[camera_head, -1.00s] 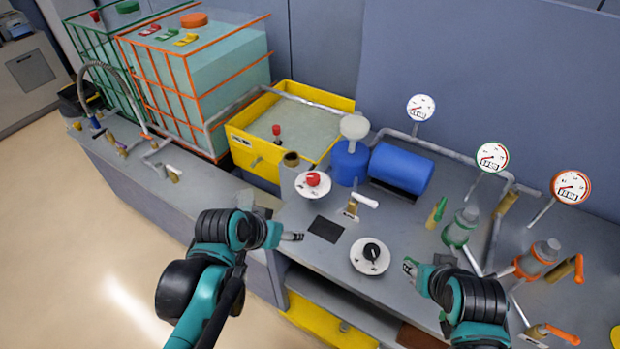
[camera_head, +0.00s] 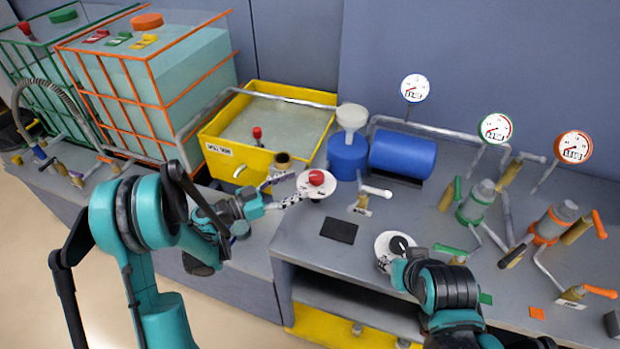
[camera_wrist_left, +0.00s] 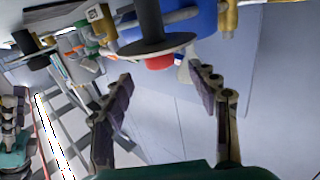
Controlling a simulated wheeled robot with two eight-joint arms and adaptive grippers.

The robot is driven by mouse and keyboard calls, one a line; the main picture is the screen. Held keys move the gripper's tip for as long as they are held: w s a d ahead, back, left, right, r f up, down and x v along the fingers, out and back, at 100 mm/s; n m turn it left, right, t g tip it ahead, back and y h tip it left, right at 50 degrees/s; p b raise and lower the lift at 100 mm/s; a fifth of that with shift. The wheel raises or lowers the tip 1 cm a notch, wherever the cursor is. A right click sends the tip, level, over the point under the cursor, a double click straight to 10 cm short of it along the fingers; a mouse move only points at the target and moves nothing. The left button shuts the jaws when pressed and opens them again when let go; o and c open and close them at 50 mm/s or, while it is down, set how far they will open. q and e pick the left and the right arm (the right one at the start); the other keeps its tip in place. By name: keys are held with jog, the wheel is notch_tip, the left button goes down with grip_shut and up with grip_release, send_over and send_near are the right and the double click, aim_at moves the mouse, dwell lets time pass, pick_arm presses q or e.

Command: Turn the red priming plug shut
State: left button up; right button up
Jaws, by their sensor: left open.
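The red priming plug (camera_head: 316,178) sits on a round white plate (camera_head: 312,192) on the bench. My left gripper (camera_head: 284,189) is open beside the plug, just to its left, with its fingers pointing towards it. In the left wrist view, a red part (camera_wrist_left: 160,62) shows beyond the spread fingers of the left gripper (camera_wrist_left: 163,82), under a dark disc, with nothing between the fingertips. My right gripper (camera_head: 396,268) is at the black knob (camera_head: 401,246) on another white plate; its fingers are partly hidden by its own arm.
A yellow bin (camera_head: 215,157) stands behind my left gripper. A blue tank (camera_head: 402,155) and a white-topped blue vessel (camera_head: 348,157) stand behind the plug. A white-handled valve (camera_head: 374,192) is to its right. A dark square (camera_head: 339,230) lies flat on the bench in front.

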aim_at(310, 179)
pick_arm(q)
jog(key=b+x, duration=0.2)
jog(key=x, duration=0.4)
jog(key=shift+w+d, duration=0.15)
jog(key=shift+d, duration=0.2)
jog(key=shift+w+d, duration=0.25)
jog(key=shift+d, duration=0.15)
jog(key=shift+c, duration=0.4)
jog(key=c, duration=1.1)
